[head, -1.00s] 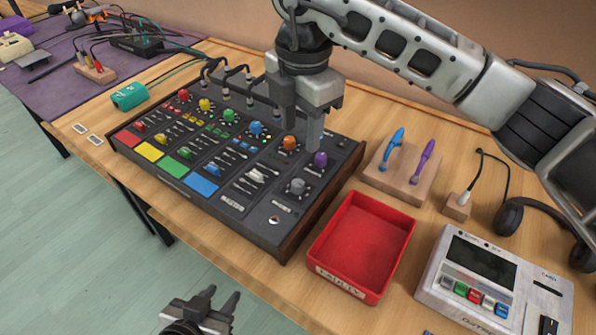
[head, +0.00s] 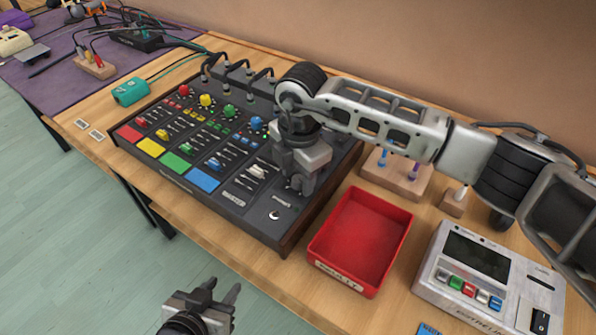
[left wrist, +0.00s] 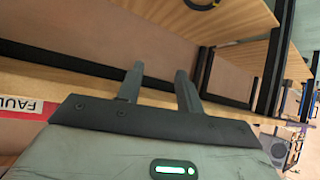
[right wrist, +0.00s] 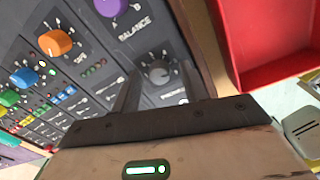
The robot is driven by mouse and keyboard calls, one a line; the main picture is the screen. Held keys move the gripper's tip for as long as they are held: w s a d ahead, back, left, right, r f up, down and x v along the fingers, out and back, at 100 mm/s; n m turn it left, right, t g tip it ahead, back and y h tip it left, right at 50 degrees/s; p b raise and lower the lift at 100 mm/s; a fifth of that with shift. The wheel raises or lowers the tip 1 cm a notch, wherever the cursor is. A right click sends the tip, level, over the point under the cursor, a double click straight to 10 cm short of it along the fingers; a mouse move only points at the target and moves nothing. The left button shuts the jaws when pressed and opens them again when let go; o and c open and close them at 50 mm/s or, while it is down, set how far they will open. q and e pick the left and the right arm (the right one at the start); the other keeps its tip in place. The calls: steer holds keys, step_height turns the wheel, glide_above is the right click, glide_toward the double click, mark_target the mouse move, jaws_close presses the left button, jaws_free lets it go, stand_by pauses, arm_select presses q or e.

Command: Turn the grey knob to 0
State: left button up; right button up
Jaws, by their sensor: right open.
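The grey knob (right wrist: 158,72) shows in the right wrist view on the dark mixer panel, near a label partly hidden by a finger. My right gripper (right wrist: 160,78) is open, with one finger on each side of the knob; I cannot tell whether they touch it. In the head view my right gripper (head: 299,186) is low over the panel's front right part and largely hides the knob. The knob's pointer is too small to read. My left gripper (head: 222,294) is open and empty in front of the table; its fingers (left wrist: 159,78) stand apart in the left wrist view.
The mixer (head: 236,198) also has an orange knob (right wrist: 55,43) and a purple knob (right wrist: 110,6) near the right gripper. A red tray (head: 362,240) stands right of it. A wooden block with tools (head: 397,182) and a grey device (head: 480,270) lie further right.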

jaws_close()
